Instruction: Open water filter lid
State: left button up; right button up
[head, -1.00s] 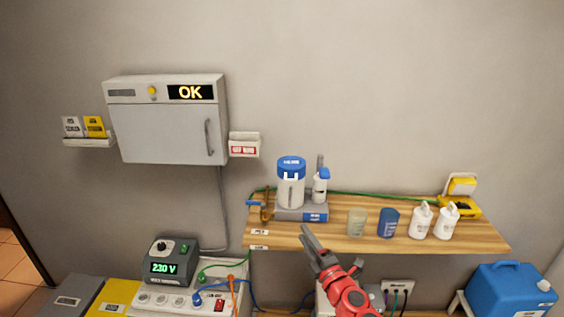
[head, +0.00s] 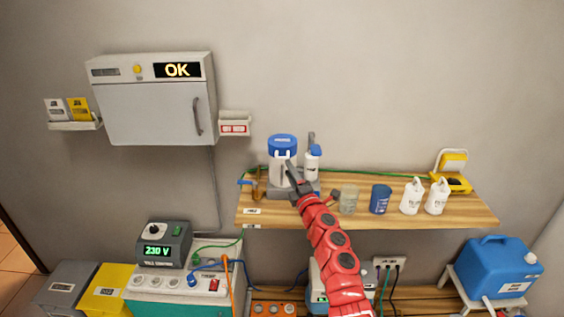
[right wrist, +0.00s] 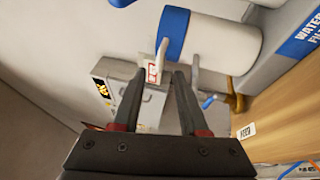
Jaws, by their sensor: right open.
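The water filter is a white upright cylinder (head: 281,173) with a blue lid (head: 282,143) on top, standing on a grey base on the wooden shelf. The lid sits on the cylinder. In the right wrist view the blue lid (right wrist: 173,34) and white body (right wrist: 224,45) lie sideways, with white clips at the lid's edge. My right gripper (head: 290,175) is in front of the cylinder in the head view, hiding part of it and its base. In the right wrist view my right gripper (right wrist: 158,78) has its fingers apart, with nothing held between them. My left gripper is out of view.
A smaller white bottle with blue top (head: 313,160) stands right of the filter. A clear jar (head: 349,199), blue cup (head: 380,199) and two white bottles (head: 412,196) stand further right on the shelf (head: 450,217). A white cabinet (head: 150,105) hangs at left.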

aim_at(282, 158)
jog(key=b+x, duration=0.2)
jog(key=x, duration=0.1)
jog(key=b+x, duration=0.1)
jog(key=shift+w+a+f, duration=0.1)
jog(key=shift+w+f, duration=0.1)
jog(key=shift+f, duration=0.05)
jog(key=shift+w+a+r+b, duration=0.15)
jog(key=shift+w+a+b, duration=0.1)
jog(key=shift+w+b, duration=0.45)
jog(key=shift+w+a+r+b, duration=0.25)
jog(key=shift+w+r+b, duration=0.05)
jog(key=shift+b, duration=0.05)
grip_shut()
jog(key=shift+r, duration=0.2)
dwell(0.4)
